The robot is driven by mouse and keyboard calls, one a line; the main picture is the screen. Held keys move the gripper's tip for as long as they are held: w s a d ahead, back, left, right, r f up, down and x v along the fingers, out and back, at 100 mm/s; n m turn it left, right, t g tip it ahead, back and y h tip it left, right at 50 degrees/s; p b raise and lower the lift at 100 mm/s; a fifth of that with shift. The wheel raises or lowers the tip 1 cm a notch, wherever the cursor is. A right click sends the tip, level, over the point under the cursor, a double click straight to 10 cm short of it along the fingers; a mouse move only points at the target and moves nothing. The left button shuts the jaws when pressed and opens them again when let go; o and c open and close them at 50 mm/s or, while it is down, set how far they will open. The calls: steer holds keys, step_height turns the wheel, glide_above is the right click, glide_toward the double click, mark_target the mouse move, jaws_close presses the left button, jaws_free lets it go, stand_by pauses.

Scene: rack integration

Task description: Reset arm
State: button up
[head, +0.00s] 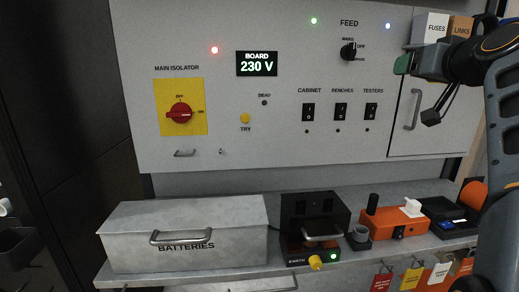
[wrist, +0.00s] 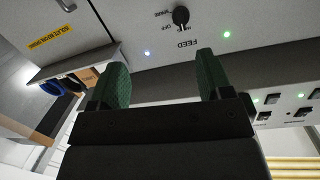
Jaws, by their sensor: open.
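My gripper (wrist: 163,85) shows in the wrist view as two green-padded fingers spread well apart, with nothing between them. In the head view my gripper (head: 405,64) is at the upper right, in front of the panel near the FUSES box. My arm reaches in from the right edge. The grey panel (head: 225,120) carries a board display (head: 257,64) reading 230 V. The FEED knob (head: 348,51) is left of my gripper; the knob also shows in the wrist view (wrist: 181,16), apart from the fingers.
The red main isolator (head: 180,113) sits on a yellow plate. Cabinet, benches and testers switches (head: 340,112) are on the panel. Below, a shelf holds a BATTERIES box (head: 185,220), a black EARTH unit (head: 315,220) and an orange device (head: 400,222). FUSES (head: 431,27) and LINKS (head: 460,26) boxes stand upper right.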

steer(key=s+a+f+m+g+p, duration=0.15)
steer(key=f+g, duration=0.25)
steer(key=f, duration=0.8)
steer(key=s+a+f+m+g+p, duration=0.1)
steer(key=a+f+m+g+p, duration=0.2)
steer(key=f, duration=1)
steer(key=s+a+f+n+g+p, duration=0.5)
steer(key=s+a+f, duration=0.6)
steer(key=s, duration=0.4)
steer(key=shift+s+a+f+n+g+h+p, duration=0.3)
steer(key=shift+a+g+p, duration=0.2)
steer(key=shift+a+p, duration=0.45)
steer(key=shift+d, duration=0.15)
